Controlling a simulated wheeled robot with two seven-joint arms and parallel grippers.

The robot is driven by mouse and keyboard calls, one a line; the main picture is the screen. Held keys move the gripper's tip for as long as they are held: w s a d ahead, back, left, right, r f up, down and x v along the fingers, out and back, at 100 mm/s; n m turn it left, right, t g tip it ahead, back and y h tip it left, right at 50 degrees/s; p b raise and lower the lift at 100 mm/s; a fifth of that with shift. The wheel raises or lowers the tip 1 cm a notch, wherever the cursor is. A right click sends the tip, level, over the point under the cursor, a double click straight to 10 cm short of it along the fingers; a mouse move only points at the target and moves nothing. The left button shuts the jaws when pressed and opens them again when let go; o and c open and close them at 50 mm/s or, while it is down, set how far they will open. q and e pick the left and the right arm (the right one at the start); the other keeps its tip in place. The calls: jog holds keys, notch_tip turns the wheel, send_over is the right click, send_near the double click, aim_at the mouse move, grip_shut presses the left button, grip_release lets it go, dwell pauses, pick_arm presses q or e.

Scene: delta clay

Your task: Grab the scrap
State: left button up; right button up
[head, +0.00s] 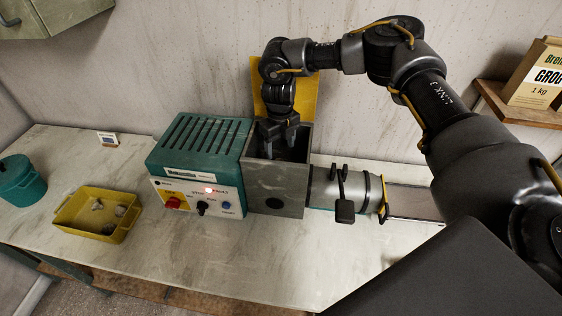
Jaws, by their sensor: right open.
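My right gripper (281,140) points down into the open top of the grey hopper box (276,185) on the machine. Its two fingers are apart, and their tips are at or just inside the hopper mouth. The hopper's inside is dark, and I cannot make out any scrap between the fingers. Several pale and grey lumps (108,208), which may be scrap, lie in a yellow tray (82,229) on the left of the bench. My left gripper is out of view.
The teal control box (200,155) with a red-lit panel adjoins the hopper. A yellow lid (308,95) stands up behind it, close to my arm. A metal barrel (350,190) extends right. A teal pot (20,182) stands far left. The front bench is clear.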

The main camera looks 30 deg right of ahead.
notch_tip(320, 180, down, 2)
notch_tip(320, 180, down, 3)
jog(key=p, duration=0.3)
jog(key=shift+r+p, duration=0.2)
jog(key=shift+p, duration=0.1)
notch_tip(320, 180, down, 3)
jog(key=shift+w+r, duration=0.15)
jog(key=shift+r, duration=0.05)
jog(key=c, duration=1.1)
